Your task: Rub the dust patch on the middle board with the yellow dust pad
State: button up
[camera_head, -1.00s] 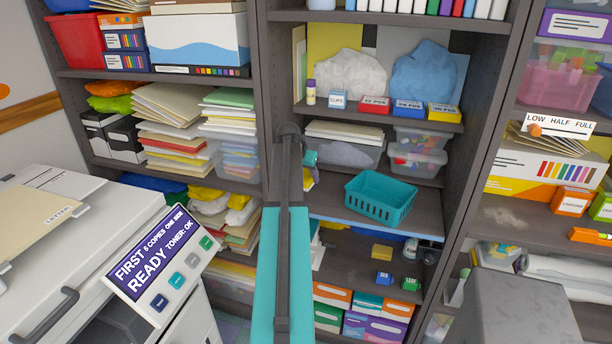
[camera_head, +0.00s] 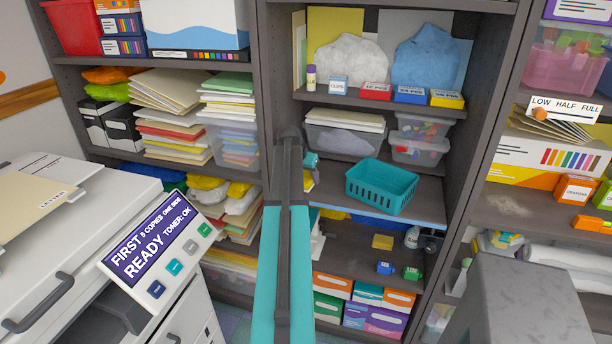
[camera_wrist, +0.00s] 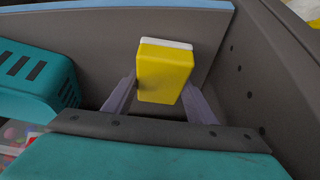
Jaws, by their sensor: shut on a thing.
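The yellow dust pad (camera_wrist: 164,76) has a white backing and shows in the wrist view, clamped between the two grey fingers of my gripper (camera_wrist: 160,94). Its yellow face carries a faint dark smudge low down. Behind it is the dark grey surface of a shelf board (camera_wrist: 100,38) with a pale blue edge. I cannot tell whether the pad touches it. In the head view the middle board (camera_head: 432,190) of the central bay bears a teal basket. My arm hides the gripper and pad there. I make out no dust patch on this board.
The teal basket (camera_head: 382,188) stands to the right of my arm; in the wrist view it is close on the left (camera_wrist: 35,85). A dark upright (camera_wrist: 245,75) stands close on the right there. Clear bins (camera_head: 418,150) stand behind the basket. The copier (camera_head: 60,235) is at left.

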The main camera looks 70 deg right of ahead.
jog(key=shift+f, duration=0.1)
jog(key=o, duration=1.5)
jog(key=shift+o, duration=0.3)
jog(key=shift+o, duration=1.2)
jog(key=shift+r+b, duration=0.75)
jog(key=shift+r, duration=0.8)
jog(key=shift+a+r, duration=0.2)
jog(key=shift+a, duration=0.05)
jog(key=s+a+b, duration=0.1)
jog(key=s+a, duration=0.2)
jog(key=a, duration=0.4)
jog(key=s+a+r+b, duration=0.1)
jog(key=s+a+b, duration=0.1)
jog(key=a, duration=0.5)
jog(key=shift+s+a+r, duration=0.2)
jog(key=shift+s+r, duration=0.05)
jog(key=shift+s, duration=0.2)
